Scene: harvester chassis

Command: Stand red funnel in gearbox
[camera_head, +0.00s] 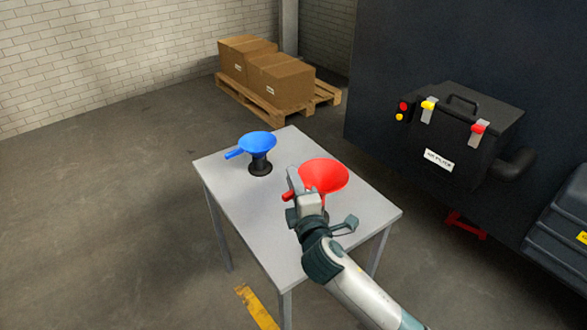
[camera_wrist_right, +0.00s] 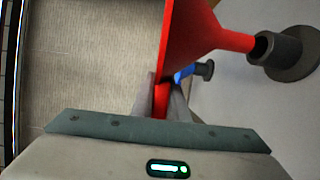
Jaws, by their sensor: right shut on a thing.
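The red funnel (camera_head: 325,174) is over the right part of the grey table, wide mouth up. My right gripper (camera_head: 294,190) is shut on its red handle (camera_wrist_right: 162,97), at the left side of the funnel in the head view. In the right wrist view the funnel's cone (camera_wrist_right: 190,35) tapers to a spout that meets the open end of a dark round stand (camera_wrist_right: 285,50). I cannot tell how deep the spout sits in it. No part is clearly recognisable as the gearbox. My left gripper is not in view.
A blue funnel (camera_head: 257,143) stands in a black stand (camera_head: 260,164) on the table (camera_head: 222,172). A dark machine at the right carries a black box (camera_head: 455,135) with a white label and coloured latches. Cartons (camera_head: 277,80) on a pallet are behind. Floor left is clear.

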